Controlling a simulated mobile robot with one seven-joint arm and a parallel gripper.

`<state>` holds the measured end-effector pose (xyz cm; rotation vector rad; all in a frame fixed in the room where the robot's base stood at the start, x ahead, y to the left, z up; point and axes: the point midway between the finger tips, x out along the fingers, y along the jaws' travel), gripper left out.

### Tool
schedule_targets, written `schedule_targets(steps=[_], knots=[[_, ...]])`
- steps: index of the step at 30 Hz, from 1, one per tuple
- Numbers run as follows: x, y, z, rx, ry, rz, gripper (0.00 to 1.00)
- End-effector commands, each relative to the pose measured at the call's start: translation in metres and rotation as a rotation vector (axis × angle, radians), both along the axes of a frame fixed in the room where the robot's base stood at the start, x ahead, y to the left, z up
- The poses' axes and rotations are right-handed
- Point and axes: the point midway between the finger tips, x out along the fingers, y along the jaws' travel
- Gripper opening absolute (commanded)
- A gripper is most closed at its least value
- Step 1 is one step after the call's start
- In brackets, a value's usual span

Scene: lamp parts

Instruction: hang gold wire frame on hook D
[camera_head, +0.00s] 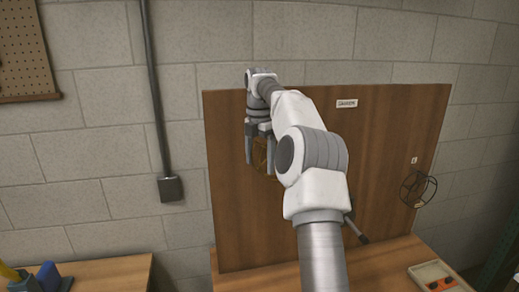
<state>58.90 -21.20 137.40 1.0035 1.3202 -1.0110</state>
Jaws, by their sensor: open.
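My gripper (259,161) hangs fingers-down in front of the left part of the upright wooden board. Its jaws are open.
A dark wire frame (417,190) hangs at the board's right edge below a small white tag (414,160). The wooden board (230,220) carries a label (347,103). A pale tray (432,272) with orange-and-black items lies at front right. A blue object (48,277) sits lower left.

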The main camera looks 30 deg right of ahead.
Motion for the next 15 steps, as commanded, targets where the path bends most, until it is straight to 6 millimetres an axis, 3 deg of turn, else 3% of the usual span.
schedule_targets(steps=[7, 15], knots=[[0.000, 0.000, 0.031, 0.000, -0.002, 0.000, 0.96], [0.002, 0.000, 0.046, 0.001, -0.002, 0.000, 0.96]])
